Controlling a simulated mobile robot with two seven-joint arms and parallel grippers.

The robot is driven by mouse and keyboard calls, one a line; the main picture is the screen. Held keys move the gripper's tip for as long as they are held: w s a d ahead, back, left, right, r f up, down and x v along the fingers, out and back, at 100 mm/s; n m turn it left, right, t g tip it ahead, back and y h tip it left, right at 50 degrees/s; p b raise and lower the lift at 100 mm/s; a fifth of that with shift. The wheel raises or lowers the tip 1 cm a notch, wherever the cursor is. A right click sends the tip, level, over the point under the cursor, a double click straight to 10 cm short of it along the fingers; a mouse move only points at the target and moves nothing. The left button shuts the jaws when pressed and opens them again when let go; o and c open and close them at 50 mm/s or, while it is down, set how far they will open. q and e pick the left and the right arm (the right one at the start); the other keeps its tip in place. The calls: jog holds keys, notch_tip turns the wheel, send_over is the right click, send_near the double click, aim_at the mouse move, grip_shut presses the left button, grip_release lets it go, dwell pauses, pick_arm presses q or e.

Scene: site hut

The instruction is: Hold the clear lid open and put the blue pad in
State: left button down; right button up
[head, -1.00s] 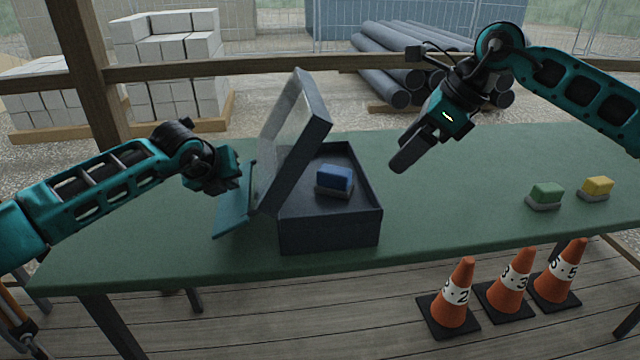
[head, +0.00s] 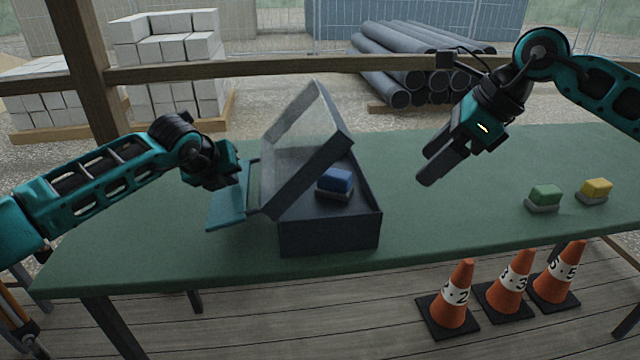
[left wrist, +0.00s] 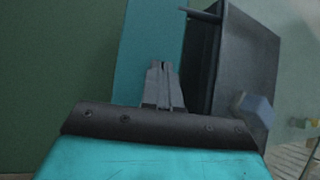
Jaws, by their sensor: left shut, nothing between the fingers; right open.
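The dark box (head: 330,238) stands on the green table. Its clear lid (head: 298,122), in a dark frame, is hinged on the left and stands partly open, leaning over the box. The blue pad (head: 338,181), with a grey underside, is inside the box and also shows in the left wrist view (left wrist: 257,108). A teal plate (head: 226,209) sticks out left of the hinge. My left gripper (head: 238,182) is shut and empty by this plate; contact is unclear. It also shows in the left wrist view (left wrist: 160,66). My right gripper (head: 430,177) is open and empty, right of the box.
A green pad (head: 545,193) and a yellow pad (head: 596,186) lie at the table's right. Three orange cones (head: 459,285) stand on the floor in front. The table (head: 440,215) is clear between the box and the green pad.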

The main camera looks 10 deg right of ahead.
pick_arm(q)
notch_tip(320, 180, up, 11)
jog(key=p, duration=0.4)
dwell(0.9)
